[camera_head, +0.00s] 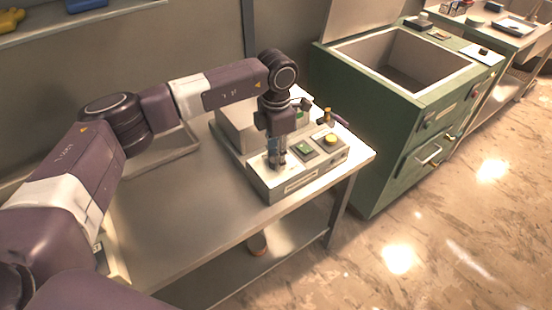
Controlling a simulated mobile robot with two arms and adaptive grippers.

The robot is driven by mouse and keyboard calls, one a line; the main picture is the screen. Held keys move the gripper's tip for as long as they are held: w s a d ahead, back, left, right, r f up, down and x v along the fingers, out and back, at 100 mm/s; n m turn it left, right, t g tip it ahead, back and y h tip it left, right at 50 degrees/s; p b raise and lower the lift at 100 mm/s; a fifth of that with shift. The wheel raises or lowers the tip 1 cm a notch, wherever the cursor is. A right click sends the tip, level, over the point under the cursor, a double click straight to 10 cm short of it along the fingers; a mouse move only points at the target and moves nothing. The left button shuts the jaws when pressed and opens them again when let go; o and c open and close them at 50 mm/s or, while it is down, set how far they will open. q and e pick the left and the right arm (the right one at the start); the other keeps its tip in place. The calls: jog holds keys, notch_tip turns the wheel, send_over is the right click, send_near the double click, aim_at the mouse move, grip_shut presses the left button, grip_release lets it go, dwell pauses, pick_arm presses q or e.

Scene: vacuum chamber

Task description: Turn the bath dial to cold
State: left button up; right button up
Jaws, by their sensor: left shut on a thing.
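The bath unit (292,186), a pale box with a sloped control panel, stands at the right end of the metal table. My left gripper (277,163) points down over the left part of this panel. It is shut on the bath dial, which its fingers almost wholly cover, so I cannot read where the dial points. My right gripper is not in view.
A green cabinet (365,140) with an open top basin stands right of the table. A small brass and black fitting (327,116) is behind the panel. A shallow tray (165,153) lies behind my left arm. The table's front middle (195,215) is clear.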

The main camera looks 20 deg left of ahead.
pick_arm(q)
jog(key=n+b, duration=0.1)
jog(key=n, duration=0.4)
jog(key=shift+n, duration=0.3)
jog(key=n+b, duration=0.1)
jog(key=n, duration=0.4)
jog(key=shift+r+n, duration=0.1)
jog(key=shift+n, duration=0.2)
jog(key=o, duration=1.2)
jog(key=shift+c, duration=0.2)
notch_tip(320, 180, up, 12)
